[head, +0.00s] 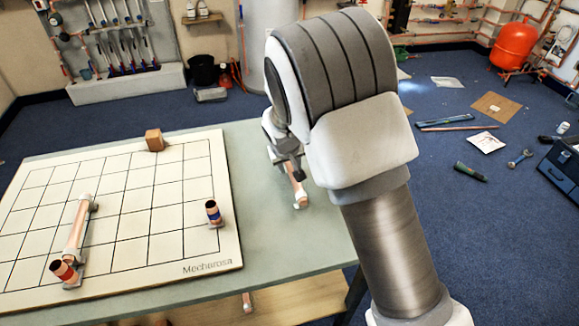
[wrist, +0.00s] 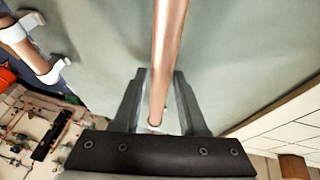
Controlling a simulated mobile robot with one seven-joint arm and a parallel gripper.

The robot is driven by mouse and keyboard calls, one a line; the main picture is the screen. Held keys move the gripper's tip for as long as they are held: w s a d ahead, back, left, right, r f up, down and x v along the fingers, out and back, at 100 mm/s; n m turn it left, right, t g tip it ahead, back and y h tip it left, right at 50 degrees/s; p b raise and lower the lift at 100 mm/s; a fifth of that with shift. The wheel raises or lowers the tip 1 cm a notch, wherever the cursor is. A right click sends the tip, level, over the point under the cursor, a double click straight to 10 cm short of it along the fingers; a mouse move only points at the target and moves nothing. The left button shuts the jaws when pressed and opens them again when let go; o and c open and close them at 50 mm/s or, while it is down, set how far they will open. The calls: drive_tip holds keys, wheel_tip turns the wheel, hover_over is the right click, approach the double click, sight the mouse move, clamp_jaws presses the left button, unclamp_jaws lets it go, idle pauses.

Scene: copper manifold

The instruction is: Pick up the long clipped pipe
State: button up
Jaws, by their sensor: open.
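In the wrist view my gripper (wrist: 160,76) is open, with one finger on each side of a bare copper pipe (wrist: 168,45). This pipe runs out of the top of the picture, and I cannot tell whether the fingers touch it. No clip shows on its visible part. Another copper pipe (wrist: 38,62) with white clips lies at the upper left, beside the gripper. In the head view my arm hides most of the gripper, and a copper pipe with a white clip (head: 299,188) shows just below it on the green table. I cannot tell which is the long clipped pipe.
The grid board (head: 130,235) covers the table's left part. Bare green tabletop (head: 285,245) lies right of the board.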

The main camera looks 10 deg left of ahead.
drive_tip(key=shift+f, duration=0.1)
clamp_jaws()
idle(0.5)
